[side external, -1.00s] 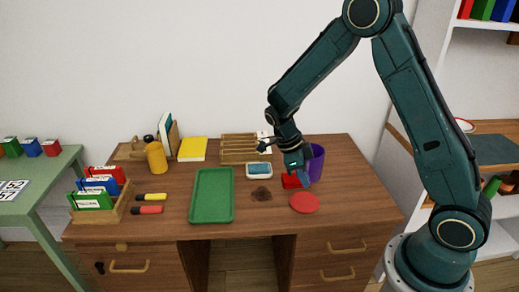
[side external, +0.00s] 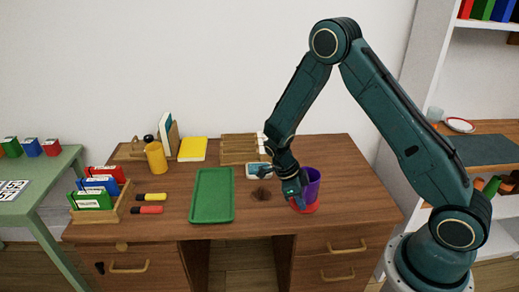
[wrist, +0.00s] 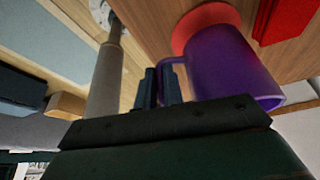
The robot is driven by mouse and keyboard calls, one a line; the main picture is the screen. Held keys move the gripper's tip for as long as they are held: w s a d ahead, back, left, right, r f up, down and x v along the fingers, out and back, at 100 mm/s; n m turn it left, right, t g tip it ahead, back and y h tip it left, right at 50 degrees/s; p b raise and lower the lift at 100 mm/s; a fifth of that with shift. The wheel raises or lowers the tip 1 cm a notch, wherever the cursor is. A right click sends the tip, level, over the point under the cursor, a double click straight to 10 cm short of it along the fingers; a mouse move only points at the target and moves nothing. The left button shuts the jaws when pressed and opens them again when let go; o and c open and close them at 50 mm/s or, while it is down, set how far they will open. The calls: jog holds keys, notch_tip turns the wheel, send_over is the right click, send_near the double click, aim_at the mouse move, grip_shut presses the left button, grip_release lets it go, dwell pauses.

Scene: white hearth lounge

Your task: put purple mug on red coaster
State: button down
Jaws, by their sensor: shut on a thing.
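The purple mug (side external: 313,180) is upright over the red coaster (side external: 309,208) at the right of the brown desk. In the wrist view the mug (wrist: 228,62) has its base over the coaster (wrist: 207,16), whose edge shows beyond it. I cannot tell whether the base touches the coaster or hovers just above. My gripper (side external: 295,204) is on the mug's left side. In the wrist view its fingers (wrist: 161,88) are shut on the mug's handle.
A red block (wrist: 285,20) lies near the coaster. A blue sponge on a white dish (side external: 258,171) and a dark brown patch (side external: 261,194) are to the left. A green tray (side external: 212,196) lies mid-desk. The desk's right end is clear.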

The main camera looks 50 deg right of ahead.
jog(key=shift+f, duration=0.9)
jog(key=shift+f, duration=0.15)
jog(key=c, duration=1.5)
grip_release()
jog(key=v, duration=1.2)
jog(key=shift+r, duration=0.2)
